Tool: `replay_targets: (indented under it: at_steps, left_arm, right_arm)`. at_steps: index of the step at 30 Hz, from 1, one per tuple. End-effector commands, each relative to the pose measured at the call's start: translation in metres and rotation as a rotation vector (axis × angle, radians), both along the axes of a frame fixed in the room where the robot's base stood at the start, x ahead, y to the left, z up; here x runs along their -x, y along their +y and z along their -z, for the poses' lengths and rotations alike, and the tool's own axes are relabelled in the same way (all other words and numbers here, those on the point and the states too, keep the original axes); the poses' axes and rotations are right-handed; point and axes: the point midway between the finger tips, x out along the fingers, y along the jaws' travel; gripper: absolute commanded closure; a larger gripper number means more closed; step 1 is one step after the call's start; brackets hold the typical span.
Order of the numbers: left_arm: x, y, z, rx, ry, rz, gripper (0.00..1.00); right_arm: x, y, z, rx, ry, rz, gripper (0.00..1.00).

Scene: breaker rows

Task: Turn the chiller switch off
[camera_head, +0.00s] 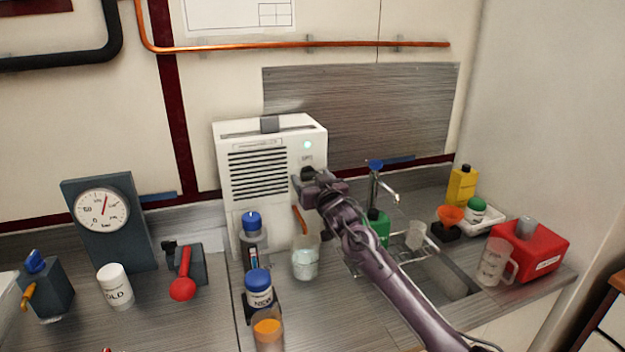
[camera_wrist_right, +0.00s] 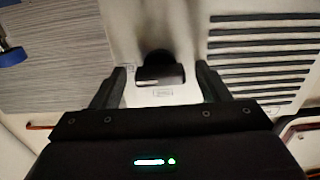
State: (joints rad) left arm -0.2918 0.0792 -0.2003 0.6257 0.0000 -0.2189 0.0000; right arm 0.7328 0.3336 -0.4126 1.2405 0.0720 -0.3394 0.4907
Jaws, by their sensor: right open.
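The chiller is a white box (camera_head: 235,222) with dark vent slats, standing at the back of the counter against the wall. A green light (camera_head: 307,145) shows on its upper right front. The black switch knob (camera_head: 307,172) sits below that light, and in the right wrist view the knob (camera_wrist_right: 158,70) lies between the fingers. My right gripper (camera_head: 305,186) is at the chiller's front by the knob. In the right wrist view its fingers (camera_wrist_right: 160,84) are apart, one on each side of the knob; I cannot tell whether they touch it. My left gripper is not in view.
A beaker (camera_head: 305,262) and blue-capped bottles (camera_head: 259,288) stand in front of the chiller. A gauge (camera_head: 102,210) and a red-handled lever (camera_head: 183,280) stand left.

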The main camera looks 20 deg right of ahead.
Motion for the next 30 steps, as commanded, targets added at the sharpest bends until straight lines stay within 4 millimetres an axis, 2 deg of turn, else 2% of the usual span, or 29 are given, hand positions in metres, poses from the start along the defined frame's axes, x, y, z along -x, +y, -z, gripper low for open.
replay_targets:
  at_steps: [2,6,12,22,30]
  left_arm:
    - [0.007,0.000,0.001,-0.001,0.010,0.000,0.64]
    - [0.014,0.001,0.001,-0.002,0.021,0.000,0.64]
    - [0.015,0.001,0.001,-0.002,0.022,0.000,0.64]
    - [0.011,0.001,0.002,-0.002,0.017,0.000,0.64]
    - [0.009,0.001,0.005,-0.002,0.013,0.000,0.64]
  right_arm:
    - [0.000,0.000,0.000,0.000,0.000,0.000,0.31]
    - [0.000,0.000,0.000,0.000,0.000,0.000,0.48]
    - [0.000,0.000,0.000,0.000,0.001,0.000,0.74]
    - [0.000,0.000,0.001,0.043,0.000,0.000,0.76]
    - [0.000,0.000,0.001,0.210,-0.005,0.001,0.76]
